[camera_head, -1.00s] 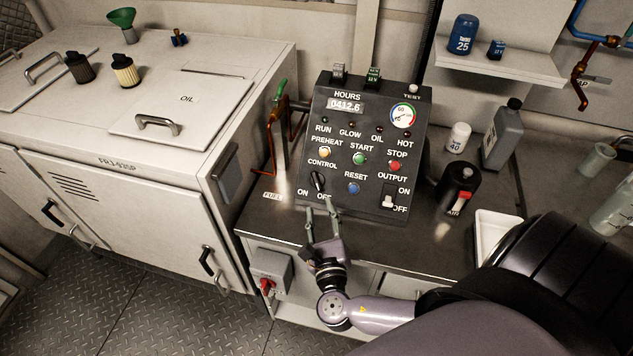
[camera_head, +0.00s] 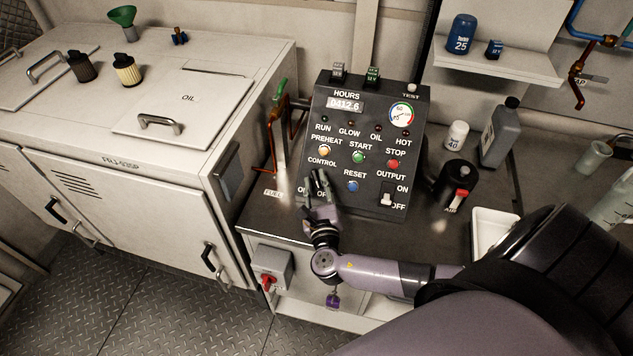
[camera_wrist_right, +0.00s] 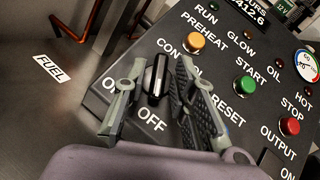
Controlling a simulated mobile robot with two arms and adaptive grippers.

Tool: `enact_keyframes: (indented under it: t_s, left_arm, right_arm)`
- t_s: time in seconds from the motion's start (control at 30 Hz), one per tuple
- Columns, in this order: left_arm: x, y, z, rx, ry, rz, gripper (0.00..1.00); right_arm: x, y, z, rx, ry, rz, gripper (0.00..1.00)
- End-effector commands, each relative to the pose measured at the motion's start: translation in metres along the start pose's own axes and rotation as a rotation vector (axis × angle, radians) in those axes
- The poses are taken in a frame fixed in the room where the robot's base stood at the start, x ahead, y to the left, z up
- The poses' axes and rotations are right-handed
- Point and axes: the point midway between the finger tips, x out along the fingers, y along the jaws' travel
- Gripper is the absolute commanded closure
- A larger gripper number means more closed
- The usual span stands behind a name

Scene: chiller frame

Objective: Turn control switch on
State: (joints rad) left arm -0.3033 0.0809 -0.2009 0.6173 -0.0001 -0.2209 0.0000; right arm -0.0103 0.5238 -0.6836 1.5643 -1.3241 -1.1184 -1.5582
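The control panel (camera_head: 340,195) is a dark sloped box with labels, buttons and a gauge. Its control switch (camera_wrist_right: 156,76) is a black rotary knob with a light line, between the ON and OFF labels; in the right wrist view its lower end points near OFF. My right gripper (camera_head: 314,185) is at the panel's lower left, and it also shows in the right wrist view (camera_wrist_right: 155,90). Its fingers are apart, one on each side of the knob. I cannot tell whether they touch it. In the head view the gripper hides the knob. My left gripper is not in view.
Above the knob are an orange preheat button (camera_head: 324,151), a green start button (camera_head: 358,157) and a red stop button (camera_head: 393,164). The output switch (camera_head: 387,199) is at the lower right. A black canister (camera_head: 457,182) stands right of the panel.

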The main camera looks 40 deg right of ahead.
Motion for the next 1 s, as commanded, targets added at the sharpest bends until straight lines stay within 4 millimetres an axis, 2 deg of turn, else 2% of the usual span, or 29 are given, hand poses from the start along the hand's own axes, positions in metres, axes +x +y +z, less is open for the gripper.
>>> enact_keyframes:
  t_s: [0.33,0.73,1.0]
  left_arm:
    - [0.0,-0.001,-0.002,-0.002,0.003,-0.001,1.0]
    - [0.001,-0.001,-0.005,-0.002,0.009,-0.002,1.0]
    - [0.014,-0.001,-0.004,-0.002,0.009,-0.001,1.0]
  right_arm:
    - [0.0,0.0,0.0,0.0,0.0,0.0,1.0]
    - [-0.001,0.001,-0.001,0.006,0.0,-0.006,1.0]
    - [0.0,0.004,-0.002,0.074,0.0,-0.083,1.0]
